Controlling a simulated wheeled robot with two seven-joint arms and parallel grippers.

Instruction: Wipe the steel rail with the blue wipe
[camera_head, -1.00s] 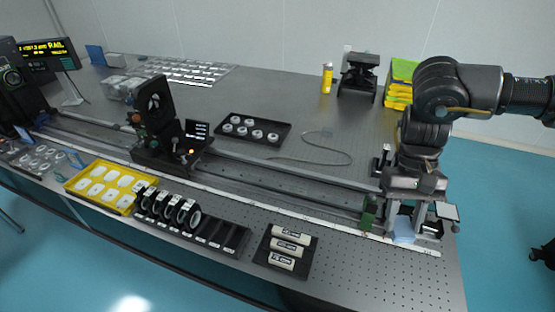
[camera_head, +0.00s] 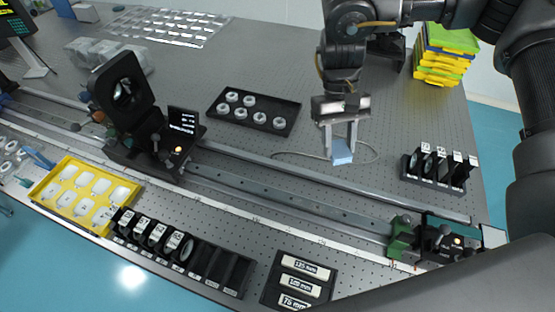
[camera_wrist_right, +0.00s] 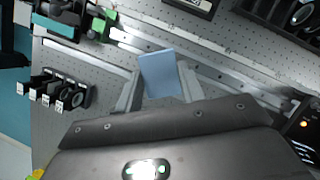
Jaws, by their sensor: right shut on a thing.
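My right gripper (camera_head: 341,146) is shut on the blue wipe (camera_head: 342,157), a small light-blue folded pad between its fingertips. The wipe also shows in the right wrist view (camera_wrist_right: 159,74), with a finger on each side. The steel rail (camera_head: 290,204) runs across the table from upper left to lower right. In the head view the wipe hangs on the far side of the rail, and it looks apart from it. The rail also shows in the right wrist view (camera_wrist_right: 215,85), behind and beside the wipe. My left gripper is not in view.
A black mount (camera_head: 143,150) stands on the rail at left, and a green-and-black carriage (camera_head: 430,238) at its right end. A rack of dark plates (camera_head: 440,168) stands at right. A tray of white rings (camera_head: 253,110) lies behind the rail. A cable loops under the wipe.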

